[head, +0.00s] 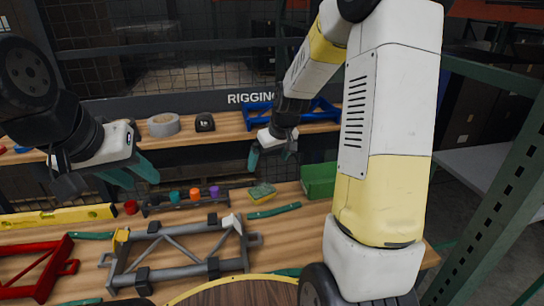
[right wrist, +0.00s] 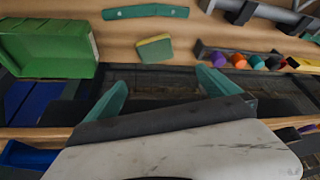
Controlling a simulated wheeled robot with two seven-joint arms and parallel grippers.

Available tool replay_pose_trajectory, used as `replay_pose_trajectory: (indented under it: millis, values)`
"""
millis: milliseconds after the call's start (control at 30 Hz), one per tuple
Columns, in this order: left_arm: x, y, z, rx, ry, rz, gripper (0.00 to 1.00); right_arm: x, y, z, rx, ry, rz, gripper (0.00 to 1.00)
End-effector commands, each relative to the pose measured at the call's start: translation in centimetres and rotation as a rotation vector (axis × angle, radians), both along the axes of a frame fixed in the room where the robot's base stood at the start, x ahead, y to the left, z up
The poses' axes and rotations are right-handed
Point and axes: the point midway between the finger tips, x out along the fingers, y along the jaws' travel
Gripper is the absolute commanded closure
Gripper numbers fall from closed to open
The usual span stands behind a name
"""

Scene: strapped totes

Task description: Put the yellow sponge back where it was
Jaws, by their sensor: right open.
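The yellow sponge (head: 262,193) has a green top. It lies on the lower wooden bench, left of a green bin, and also shows in the right wrist view (right wrist: 155,49). My right gripper (head: 271,157) is open and empty, above and behind the sponge near the gap between the bench and the upper shelf. Its two teal fingers (right wrist: 160,88) stand wide apart in the right wrist view, with the sponge beyond them and not touching. My left gripper (head: 131,173) hangs over the left of the bench with its teal fingers apart and nothing between them.
The green bin (head: 319,181) stands right of the sponge. A rack with coloured pieces (head: 183,200) is to its left. A grey frame (head: 180,256), red frame (head: 38,266) and yellow level (head: 58,217) lie on the bench. The upper shelf holds tape (head: 163,125) and a blue frame (head: 320,111).

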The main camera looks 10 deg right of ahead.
Motion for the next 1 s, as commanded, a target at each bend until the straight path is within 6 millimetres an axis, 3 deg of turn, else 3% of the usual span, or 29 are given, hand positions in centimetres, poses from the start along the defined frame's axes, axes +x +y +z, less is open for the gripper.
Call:
replay_pose_trajectory:
  millis: [33,200,400,600,700,1000]
  values:
    - [0.0,0.0,0.0,0.000,0.000,0.000,0.64,-1.4,0.0,2.8,0.008,-0.021,-0.018,0.00]
    - [0.0,0.0,0.0,0.000,0.000,0.000,0.64,-7.7,0.3,9.5,0.044,-0.049,-0.087,0.00]
    - [0.0,0.0,0.0,0.000,0.000,0.000,0.64,-16.1,0.5,14.5,0.100,-0.078,-0.167,0.00]
    - [0.0,0.0,0.0,0.000,0.000,0.000,0.64,-22.9,0.6,16.3,0.152,-0.099,-0.229,0.00]
    - [0.0,0.0,0.0,0.000,0.000,0.000,0.64,-24.8,0.6,16.4,0.169,-0.103,-0.248,0.00]
    - [0.0,0.0,0.0,0.000,0.000,0.000,0.64,-26.0,0.6,16.4,0.179,-0.103,-0.258,0.00]
